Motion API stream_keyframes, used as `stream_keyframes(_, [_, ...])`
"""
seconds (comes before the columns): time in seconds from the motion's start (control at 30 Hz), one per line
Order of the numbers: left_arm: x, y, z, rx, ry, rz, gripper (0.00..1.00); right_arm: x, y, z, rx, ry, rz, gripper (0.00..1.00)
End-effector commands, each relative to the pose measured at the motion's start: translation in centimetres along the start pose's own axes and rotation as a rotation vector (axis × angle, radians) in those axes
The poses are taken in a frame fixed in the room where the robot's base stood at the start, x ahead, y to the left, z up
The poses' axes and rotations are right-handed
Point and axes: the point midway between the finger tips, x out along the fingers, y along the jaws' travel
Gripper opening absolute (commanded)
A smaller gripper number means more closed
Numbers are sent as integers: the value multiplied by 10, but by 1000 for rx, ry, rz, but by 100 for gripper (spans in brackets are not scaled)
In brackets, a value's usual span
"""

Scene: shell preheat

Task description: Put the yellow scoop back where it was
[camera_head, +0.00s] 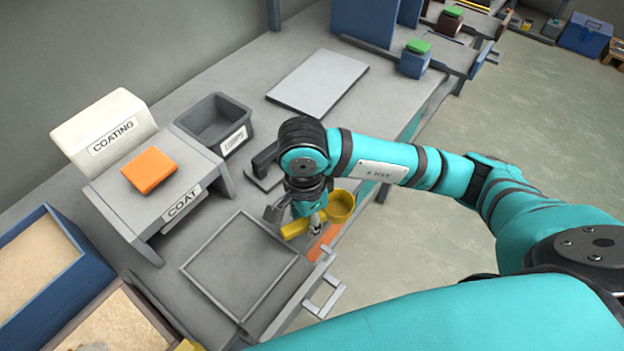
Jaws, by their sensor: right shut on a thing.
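The yellow scoop (341,207) is at the front edge of the grey bench, with its round cup to the right and its handle to the left. My right gripper (305,222) points down over it and is shut on the handle. The wrist and fingers hide part of the handle. An orange strip (323,243) lies on the bench just below the scoop. I cannot tell whether the scoop touches the bench. My left gripper is not in view.
A grey framed tray (190,268) lies left of my gripper. The COAT stand (205,172) with an orange block (149,170), a dark bin (213,115) and a flat grey plate (318,78) are behind.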

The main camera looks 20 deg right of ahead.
Motion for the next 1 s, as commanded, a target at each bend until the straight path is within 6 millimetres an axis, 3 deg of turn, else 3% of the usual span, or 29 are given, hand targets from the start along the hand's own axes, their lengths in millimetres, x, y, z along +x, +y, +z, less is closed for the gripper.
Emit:
stream_keyframes(0.17, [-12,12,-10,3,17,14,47,0,-43,-25,6,2,2,0])
stream_keyframes(0.33, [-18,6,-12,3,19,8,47,3,-82,-46,2,0,1,0])
stream_keyframes(0.5, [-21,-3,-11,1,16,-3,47,7,-107,-60,-1,-1,1,0])
stream_keyframes(0.67, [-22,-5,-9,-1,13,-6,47,10,-113,-64,-4,-1,1,0])
stream_keyframes(1.0, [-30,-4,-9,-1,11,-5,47,44,-114,-64,-5,0,0,0])
